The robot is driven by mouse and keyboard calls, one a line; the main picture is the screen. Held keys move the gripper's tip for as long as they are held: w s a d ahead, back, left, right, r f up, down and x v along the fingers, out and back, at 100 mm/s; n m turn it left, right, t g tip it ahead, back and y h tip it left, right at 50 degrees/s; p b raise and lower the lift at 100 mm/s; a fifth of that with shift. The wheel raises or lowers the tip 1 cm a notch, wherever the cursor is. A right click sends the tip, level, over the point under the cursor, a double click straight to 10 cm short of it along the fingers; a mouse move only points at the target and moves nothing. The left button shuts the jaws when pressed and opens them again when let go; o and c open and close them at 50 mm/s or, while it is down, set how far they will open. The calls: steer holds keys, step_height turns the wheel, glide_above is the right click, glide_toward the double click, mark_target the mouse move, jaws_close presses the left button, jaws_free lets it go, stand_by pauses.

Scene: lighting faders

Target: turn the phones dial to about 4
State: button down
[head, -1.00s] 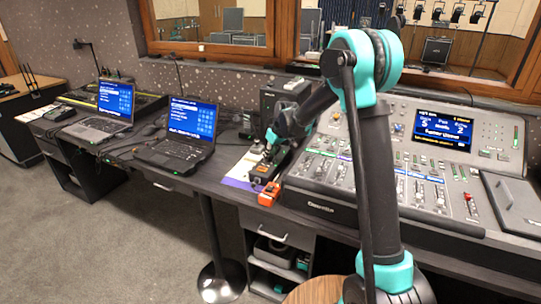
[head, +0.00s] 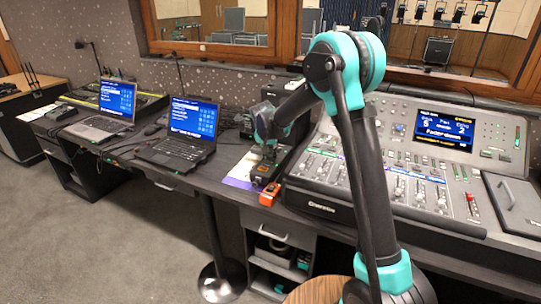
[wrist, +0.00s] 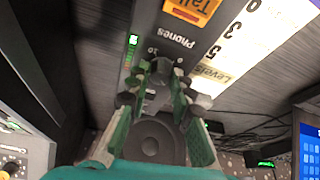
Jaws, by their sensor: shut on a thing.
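The small dark talk box (head: 262,175) stands at the desk's front edge, left of the mixing console. In the wrist view, its panel (wrist: 150,24) carries the word Phones, with scale marks 10 and 0 beside my fingertips. My gripper (head: 268,154) points down onto this box. In the wrist view, my gripper (wrist: 162,70) is closed around the phones dial, which its fingertips almost wholly hide. I cannot read the dial's pointer.
An orange Talk button (wrist: 195,8) is on the same box. A round speaker (wrist: 152,142) lies beyond the fingers. A card (wrist: 245,45) with printed levels lies beside the box. The mixing console (head: 320,208) is close on the right; a laptop (head: 188,125) stands left.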

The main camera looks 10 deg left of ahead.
steer(key=m+h, duration=0.1)
steer(key=m, duration=0.1)
steer(key=m+g, duration=0.1)
steer(key=m, duration=0.2)
steer(key=shift+a+h, duration=0.15)
steer(key=shift+h, duration=0.25)
stand_by(0.3)
steer(key=c, duration=1.3)
jaws_free()
steer(key=v, duration=1.2)
